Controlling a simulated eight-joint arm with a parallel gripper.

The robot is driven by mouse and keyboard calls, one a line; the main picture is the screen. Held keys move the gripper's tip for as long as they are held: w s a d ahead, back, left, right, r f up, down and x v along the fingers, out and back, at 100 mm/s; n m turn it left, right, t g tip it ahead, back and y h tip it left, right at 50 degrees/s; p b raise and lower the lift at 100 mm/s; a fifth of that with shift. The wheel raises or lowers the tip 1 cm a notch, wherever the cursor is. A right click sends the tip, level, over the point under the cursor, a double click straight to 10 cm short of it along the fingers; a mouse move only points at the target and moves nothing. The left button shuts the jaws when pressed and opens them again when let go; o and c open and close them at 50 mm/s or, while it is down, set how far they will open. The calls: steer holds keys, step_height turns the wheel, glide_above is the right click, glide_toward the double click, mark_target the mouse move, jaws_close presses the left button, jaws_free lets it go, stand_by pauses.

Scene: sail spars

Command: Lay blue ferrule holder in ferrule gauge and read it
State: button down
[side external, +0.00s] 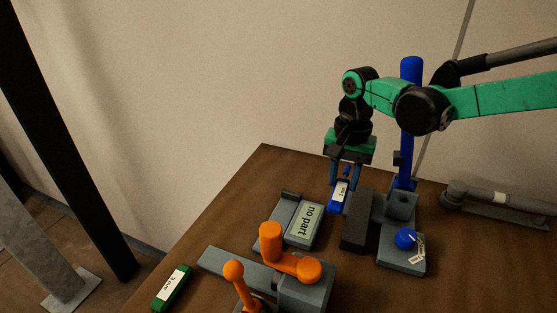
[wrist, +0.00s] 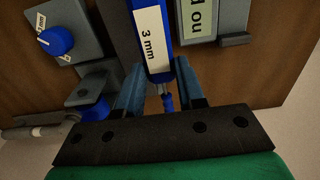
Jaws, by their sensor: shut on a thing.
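The blue ferrule holder (side external: 333,207) has a white label that reads "3 mm" in the wrist view (wrist: 160,77). My gripper (side external: 344,178) is shut on it, with one finger on each side in the wrist view (wrist: 160,88). The grey ferrule gauge (side external: 287,215) has a pale display (side external: 304,224) that reads "no part". The holder is just right of and behind this display in the side view, beside a dark block (side external: 357,228). I cannot tell whether the holder touches anything below it.
A grey fixture (side external: 396,262) with a blue knob (side external: 405,238) and blue post (side external: 410,120) stands right of the dark block. An orange-handled clamp (side external: 285,262) is in front. A green labelled holder (side external: 172,289) lies near the left edge. A grey pipe (side external: 495,200) lies far right.

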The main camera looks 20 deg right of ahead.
glide_toward(278, 212)
steer(key=s, duration=0.1)
steer(key=s+a, duration=0.1)
steer(key=shift+s+a+f, duration=0.15)
steer(key=shift+s+f, duration=0.2)
steer(key=shift+s, duration=0.05)
steer(key=shift+f, duration=0.15)
steer(key=shift+f, duration=1.7)
steer(key=shift+f, duration=1.15)
steer(key=shift+c, duration=2.3)
jaws_free()
steer(key=shift+c, duration=0.7)
